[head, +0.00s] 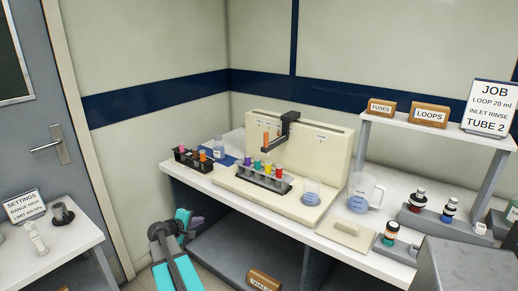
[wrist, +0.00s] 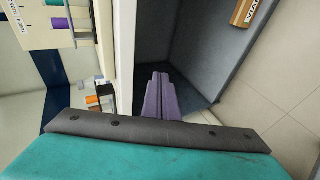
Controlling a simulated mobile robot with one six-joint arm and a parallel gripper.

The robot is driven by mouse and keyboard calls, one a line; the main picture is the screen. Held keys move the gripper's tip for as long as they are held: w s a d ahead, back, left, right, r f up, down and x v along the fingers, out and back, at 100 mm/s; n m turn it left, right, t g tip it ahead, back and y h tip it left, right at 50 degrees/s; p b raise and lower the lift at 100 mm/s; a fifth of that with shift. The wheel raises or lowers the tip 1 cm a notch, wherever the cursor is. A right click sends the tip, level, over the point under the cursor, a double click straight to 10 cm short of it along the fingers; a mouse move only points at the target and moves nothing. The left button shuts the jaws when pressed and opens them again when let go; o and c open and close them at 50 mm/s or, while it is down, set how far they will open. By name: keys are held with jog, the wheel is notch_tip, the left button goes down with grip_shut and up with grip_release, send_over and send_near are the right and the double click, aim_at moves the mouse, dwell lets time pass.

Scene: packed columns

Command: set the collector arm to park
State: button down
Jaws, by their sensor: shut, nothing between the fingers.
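The collector arm (head: 287,124) is a black bar on the top edge of a cream machine (head: 325,150). It reaches forward and left, with an orange piece (head: 265,138) near its end, above a dark rack (head: 262,180) of colored tubes. Small labels (head: 321,137) on the machine are too small to read. My gripper (head: 193,224) is low in front of the bench, left of the lower shelf opening, well apart from the collector arm. Its purple fingers (wrist: 158,80) are shut and empty in the wrist view, where the collector arm does not show.
A second rack (head: 193,160) with colored tubes stands left of the machine. A box (head: 263,281) lies low under the bench. A raised shelf (head: 420,125) stands at right.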

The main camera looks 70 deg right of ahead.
jog(key=s+d+r+h, duration=0.2)
jog(key=s+d+r, duration=0.2)
jog(key=r, duration=0.5)
jog(key=s+d+r+g+h, duration=0.1)
jog(key=s+d+r, duration=0.3)
jog(key=d+r, duration=0.4)
jog(key=s+d+r+g+h, duration=0.1)
jog(key=s+d+r, duration=0.3)
jog(key=r, duration=0.7)
jog(key=shift+d+h, duration=0.8)
jog(key=shift+d, duration=0.4)
jog(key=shift+d, duration=0.1)
jog(key=shift+s+d+p, duration=0.5)
jog(key=shift+d+p, duration=0.8)
jog(key=shift+d, duration=3.6)
jog(key=s, duration=0.1)
jog(key=s+a+p, duration=0.1)
jog(key=s, duration=0.1)
jog(key=shift+s+a+f, duration=0.1)
jog(key=shift+s+a, duration=0.2)
jog(key=shift+a, duration=0.1)
jog(key=shift+s, duration=0.1)
